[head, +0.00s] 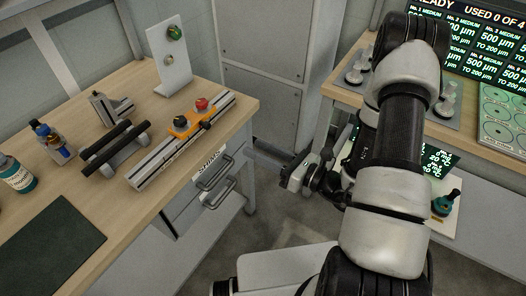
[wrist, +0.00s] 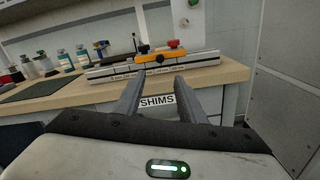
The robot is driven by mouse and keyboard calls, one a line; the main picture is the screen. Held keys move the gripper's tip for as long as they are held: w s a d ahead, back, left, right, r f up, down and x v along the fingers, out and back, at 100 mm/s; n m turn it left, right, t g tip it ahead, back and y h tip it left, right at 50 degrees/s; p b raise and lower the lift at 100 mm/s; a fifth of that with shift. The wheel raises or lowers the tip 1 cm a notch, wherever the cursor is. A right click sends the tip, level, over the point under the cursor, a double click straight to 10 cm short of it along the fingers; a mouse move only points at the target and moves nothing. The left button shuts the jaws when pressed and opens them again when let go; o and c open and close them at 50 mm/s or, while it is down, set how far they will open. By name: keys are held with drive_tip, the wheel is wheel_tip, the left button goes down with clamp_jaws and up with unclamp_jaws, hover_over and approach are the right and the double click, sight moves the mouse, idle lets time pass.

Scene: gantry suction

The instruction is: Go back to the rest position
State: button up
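My gripper (head: 262,156) hangs in the open floor gap between the two benches in the head view, in front of the drawer side of the left bench. In the wrist view my gripper (wrist: 160,82) shows its two grey fingers spread apart with nothing held between them. Beyond the fingers is the bench front with a white SHIMS label (wrist: 157,100). In the head view the SHIMS label (head: 209,162) sits above drawer handles (head: 216,180). The fingers look clear of the bench, though the exact gap is hard to tell.
The left wooden bench (head: 143,222) carries a rail with an orange carriage (head: 184,126), a dark mat (head: 48,238) and bottles (head: 17,173). A grey cabinet (head: 262,100) stands behind. The right bench (head: 345,92) holds metal fittings near a screen. Floor between benches is clear.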

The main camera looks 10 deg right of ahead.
drive_tip(key=shift+s+d, duration=0.35)
drive_tip(key=shift+d, duration=0.05)
drive_tip(key=s+a+r+n+g+h+p, duration=0.1)
drive_tip(key=s+a+r+n+g+p, duration=0.25)
drive_tip(key=s+r+n+g, duration=0.45)
drive_tip(key=s+a+r+n+g+p, duration=0.2)
drive_tip(key=s+a+r+n+g, duration=0.25)
drive_tip(key=r+n, duration=0.55)
drive_tip(key=s+d+r+n+t+h+p, duration=0.3)
drive_tip(key=d+r+n+t+h, duration=0.3)
drive_tip(key=d+r+n+h, duration=0.5)
drive_tip(key=d+r+h+p, duration=0.1)
drive_tip(key=d+r, duration=0.2)
drive_tip(key=r, duration=0.1)
drive_tip(key=shift+s+d+r+n+h+p, duration=0.2)
drive_tip(key=shift+r+n+h+p, duration=0.1)
drive_tip(key=shift+n+p, duration=0.1)
